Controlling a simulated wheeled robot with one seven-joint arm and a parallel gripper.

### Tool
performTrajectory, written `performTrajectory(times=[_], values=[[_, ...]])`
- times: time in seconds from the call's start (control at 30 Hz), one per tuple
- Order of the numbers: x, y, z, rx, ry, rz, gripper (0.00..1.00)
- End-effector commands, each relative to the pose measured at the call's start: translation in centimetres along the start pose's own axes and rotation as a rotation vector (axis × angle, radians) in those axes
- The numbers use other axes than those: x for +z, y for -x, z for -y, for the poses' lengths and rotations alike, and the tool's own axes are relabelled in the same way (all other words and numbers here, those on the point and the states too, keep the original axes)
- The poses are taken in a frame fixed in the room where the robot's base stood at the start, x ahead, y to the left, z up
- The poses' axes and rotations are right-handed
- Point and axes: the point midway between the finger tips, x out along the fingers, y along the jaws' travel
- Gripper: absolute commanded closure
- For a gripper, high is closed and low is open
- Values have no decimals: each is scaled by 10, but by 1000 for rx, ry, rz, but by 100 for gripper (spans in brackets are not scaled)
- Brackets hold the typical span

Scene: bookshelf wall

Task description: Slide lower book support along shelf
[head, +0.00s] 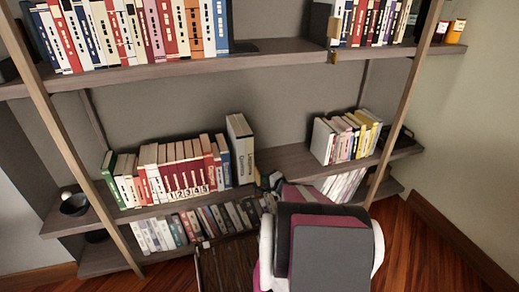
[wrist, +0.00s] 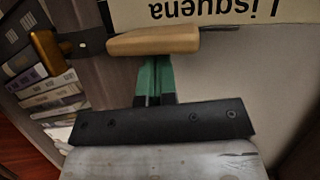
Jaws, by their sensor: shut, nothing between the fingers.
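The lower book support shows in the wrist view as a dark bracket (wrist: 90,38) with a brass-coloured knob (wrist: 48,52) at the shelf edge. A tan, rounded handle-like piece (wrist: 152,40) lies beside the large cream book (wrist: 225,10). My gripper (wrist: 155,72) has its green fingers shut together with nothing between them. Their tips are at the tan piece's near side; I cannot tell whether they touch. In the head view the cream book (head: 240,150) ends the left row on the middle shelf, and my arm partly hides the area right of it.
An upper row of books (head: 130,35) stands above, with another support (head: 333,50) there. More books (head: 200,222) fill the lowest shelf. A slanted post (head: 405,100) stands at right.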

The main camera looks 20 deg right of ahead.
Motion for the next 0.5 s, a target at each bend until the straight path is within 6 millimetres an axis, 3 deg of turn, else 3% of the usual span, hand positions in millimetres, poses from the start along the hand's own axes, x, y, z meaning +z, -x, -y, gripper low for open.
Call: performTrajectory(times=[0.5], values=[[27,-10,2,0,1,5,100]])
